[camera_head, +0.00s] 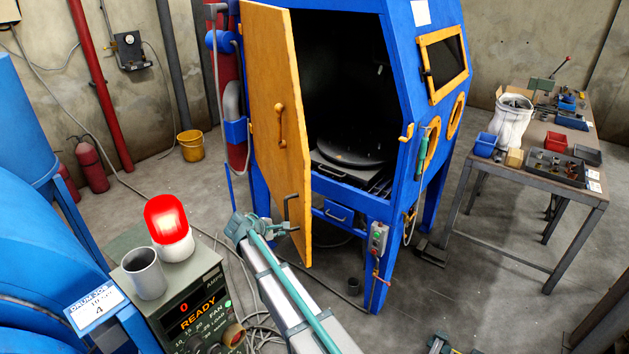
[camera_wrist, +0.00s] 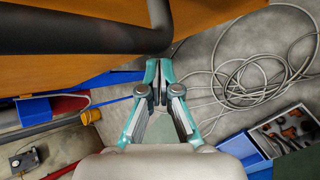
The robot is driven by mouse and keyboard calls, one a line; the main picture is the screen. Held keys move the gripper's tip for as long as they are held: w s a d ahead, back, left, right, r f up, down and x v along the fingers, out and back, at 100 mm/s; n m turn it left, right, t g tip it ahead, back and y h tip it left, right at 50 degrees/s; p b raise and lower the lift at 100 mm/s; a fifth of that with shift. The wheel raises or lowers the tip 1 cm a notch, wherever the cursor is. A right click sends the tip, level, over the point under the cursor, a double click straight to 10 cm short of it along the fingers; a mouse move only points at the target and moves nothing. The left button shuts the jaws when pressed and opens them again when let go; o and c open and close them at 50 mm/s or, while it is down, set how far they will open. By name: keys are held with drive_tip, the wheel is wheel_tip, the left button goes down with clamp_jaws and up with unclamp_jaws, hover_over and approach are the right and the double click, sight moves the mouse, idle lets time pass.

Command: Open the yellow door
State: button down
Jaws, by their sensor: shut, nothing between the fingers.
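The yellow door (camera_head: 272,60) of the blue cabinet (camera_head: 345,8) stands swung out to the left, and the dark interior shows. It has a yellow handle (camera_head: 281,127) mid-height and a dark bent latch bar (camera_head: 288,208) near its lower edge. My gripper (camera_head: 290,229) is by the lower part of the door, close to the latch bar. In the wrist view my gripper (camera_wrist: 158,68) has its teal fingertips together with nothing between them. A dark bar (camera_wrist: 85,30) crosses just beyond the tips, in front of the door (camera_wrist: 225,14); whether they touch is unclear.
A round turntable (camera_head: 355,147) sits inside the cabinet. A control box with a red lamp (camera_head: 167,220) and grey cup (camera_head: 143,273) stands at lower left. Loose cables (camera_wrist: 240,75) lie on the floor. A workbench (camera_head: 540,178) stands at right; floor between is mostly clear.

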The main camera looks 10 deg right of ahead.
drive_tip(key=s+d+f+m+g+y, duration=0.2)
drive_tip(key=s+d+f+m+g, duration=0.3)
drive_tip(key=s+f, duration=0.85)
drive_tip(key=s+d+f+m+g+y, duration=0.1)
drive_tip(key=s+d+f+m+g, duration=0.15)
drive_tip(key=s+d+f, duration=0.8)
drive_tip(key=w+a+r+m+t+y+b, duration=0.1)
drive_tip(key=w+r+m+t+y, duration=0.1)
drive_tip(key=w+r+m+y, duration=0.5)
drive_tip(key=w+a+r+m+t+y+b, duration=0.1)
drive_tip(key=w+a+r+m+y+b, duration=0.2)
drive_tip(key=r, duration=0.7)
drive_tip(key=w+d+r+m+t+y, duration=0.1)
drive_tip(key=d+r+m+t+y, duration=0.2)
drive_tip(key=r, duration=0.7)
drive_tip(key=w+d+r+t+y, duration=0.25)
drive_tip(key=d+r, duration=0.35)
drive_tip(key=r, duration=0.4)
drive_tip(key=w+d+r+m+t+y, duration=0.1)
drive_tip(key=d+r+m+t+y, duration=0.2)
drive_tip(key=r, duration=0.7)
drive_tip(key=w+a+n+g+p, duration=0.1)
drive_tip(key=w+a+p, duration=0.3)
drive_tip(key=a, duration=0.7)
drive_tip(key=shift+w+r+p, duration=0.2)
drive_tip(key=shift+r+p, duration=0.2)
drive_tip(key=shift+p, duration=0.2)
